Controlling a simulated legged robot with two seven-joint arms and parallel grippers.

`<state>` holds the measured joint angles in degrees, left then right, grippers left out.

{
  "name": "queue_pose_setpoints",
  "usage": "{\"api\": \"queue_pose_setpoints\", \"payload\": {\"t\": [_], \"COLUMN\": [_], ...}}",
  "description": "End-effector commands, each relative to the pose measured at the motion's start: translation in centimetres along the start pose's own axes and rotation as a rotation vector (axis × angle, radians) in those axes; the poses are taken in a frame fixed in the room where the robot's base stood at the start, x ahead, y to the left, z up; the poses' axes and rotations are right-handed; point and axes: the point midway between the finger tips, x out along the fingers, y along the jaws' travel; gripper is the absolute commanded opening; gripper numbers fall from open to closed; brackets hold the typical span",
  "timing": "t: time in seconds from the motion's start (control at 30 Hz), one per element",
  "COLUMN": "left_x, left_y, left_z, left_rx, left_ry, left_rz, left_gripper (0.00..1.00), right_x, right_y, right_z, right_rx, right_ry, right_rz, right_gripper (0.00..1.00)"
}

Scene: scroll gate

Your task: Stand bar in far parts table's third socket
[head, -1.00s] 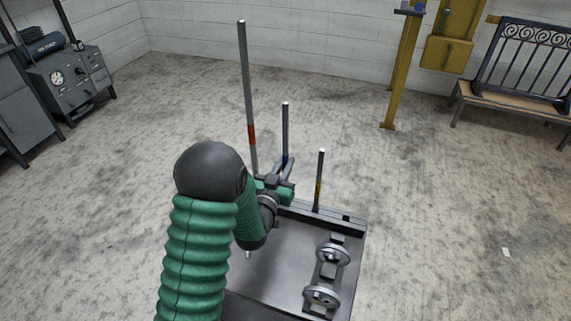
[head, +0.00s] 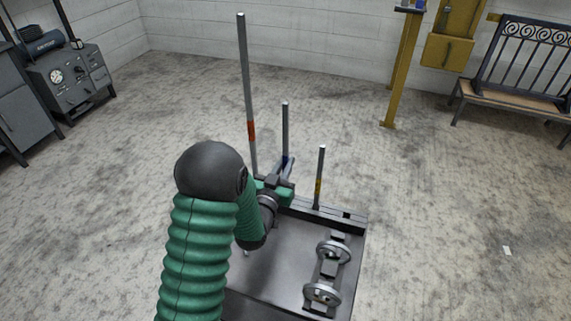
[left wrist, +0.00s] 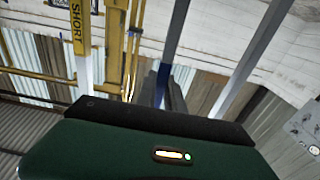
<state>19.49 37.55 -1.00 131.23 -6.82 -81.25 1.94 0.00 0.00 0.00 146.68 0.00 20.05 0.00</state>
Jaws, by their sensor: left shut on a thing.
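Three upright bars stand along the back rail of a grey table (head: 270,262): a tall one with a red band (head: 246,90), a middle one with a blue band (head: 285,125), and a short one with a yellow band (head: 320,172). My left gripper (head: 286,168) is shut on the blue-banded bar, low on its length; the bar is upright. In the left wrist view the blue band (left wrist: 162,78) shows just beyond the fingers (left wrist: 172,92). The bar's foot is hidden behind my gripper. My right gripper is out of view.
Two handwheels (head: 333,251) are mounted on the table's right side. A dark square opening (head: 346,214) is at the rail's right end. A yellow post (head: 402,70), a bench (head: 515,98) and a grey machine (head: 68,80) stand farther back. The floor between is clear.

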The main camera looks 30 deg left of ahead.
Motion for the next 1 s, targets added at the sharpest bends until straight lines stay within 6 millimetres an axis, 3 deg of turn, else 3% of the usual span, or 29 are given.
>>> {"api": "queue_pose_setpoints", "payload": {"t": [0.47, 0.5, 0.7, 1.0], "left_x": [0.02, 0.02, 0.02, 0.00], "left_y": [0.00, 0.00, 0.01, 0.02], "left_z": [0.58, 0.59, 0.62, 0.86], "left_rx": [0.000, 0.000, 0.000, 0.000], "left_ry": [0.004, 0.004, 0.002, -0.003], "left_rz": [0.000, 0.000, 0.000, 0.000], "left_gripper": [0.00, 0.14, 0.38, 0.38], "right_x": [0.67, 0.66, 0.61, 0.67], "right_y": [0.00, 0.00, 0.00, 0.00], "right_z": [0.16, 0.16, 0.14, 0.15], "right_rx": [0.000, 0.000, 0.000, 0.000], "right_ry": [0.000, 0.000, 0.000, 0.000], "right_rz": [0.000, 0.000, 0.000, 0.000], "right_gripper": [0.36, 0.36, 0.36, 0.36]}}
